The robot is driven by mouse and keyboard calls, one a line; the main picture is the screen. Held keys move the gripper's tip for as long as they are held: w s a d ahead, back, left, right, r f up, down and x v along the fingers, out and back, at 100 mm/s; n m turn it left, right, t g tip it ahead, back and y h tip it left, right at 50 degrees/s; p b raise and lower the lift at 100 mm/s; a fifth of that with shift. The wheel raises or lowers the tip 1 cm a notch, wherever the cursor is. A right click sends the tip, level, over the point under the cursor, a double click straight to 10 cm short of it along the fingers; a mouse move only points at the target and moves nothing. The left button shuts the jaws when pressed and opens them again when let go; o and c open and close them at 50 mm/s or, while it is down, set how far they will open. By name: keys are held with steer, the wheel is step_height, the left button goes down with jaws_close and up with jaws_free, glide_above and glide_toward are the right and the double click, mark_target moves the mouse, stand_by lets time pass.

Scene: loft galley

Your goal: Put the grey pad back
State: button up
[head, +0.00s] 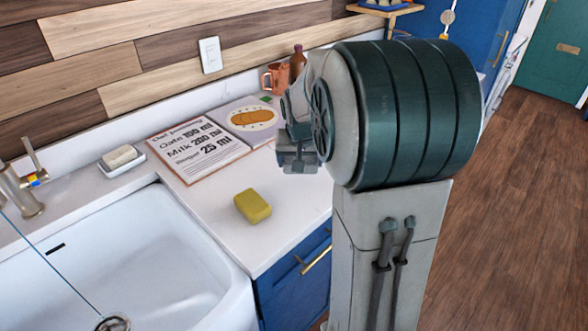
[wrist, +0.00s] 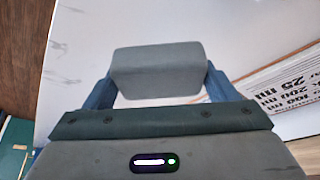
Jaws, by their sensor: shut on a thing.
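The grey pad (wrist: 158,72) is a rounded block between the two blue fingers of my gripper (wrist: 158,84) in the wrist view. My gripper is shut on it, with a finger at each side. In the head view my gripper (head: 298,162) is over the right part of the white counter, right of the open recipe book. There the pad is hard to tell apart from the fingers. I cannot tell whether the pad touches the counter.
A yellow sponge (head: 252,206) lies on the counter near the white sink (head: 130,260). A pale bar (head: 120,157) rests in a dish by the tap (head: 20,190). The recipe book (head: 197,150), copper mug (head: 274,79) and brown bottle (head: 297,63) stand farther back.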

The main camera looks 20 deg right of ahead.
mark_target(295, 181)
steer(key=shift+w+a+f, duration=0.35)
steer(key=shift+w+f, duration=0.15)
steer(key=shift+w, duration=0.3)
steer(key=shift+f, duration=2.05)
steer(key=shift+f, duration=0.25)
steer(key=o, duration=0.9)
steer(key=shift+r, duration=0.1)
steer(key=shift+c, duration=0.2)
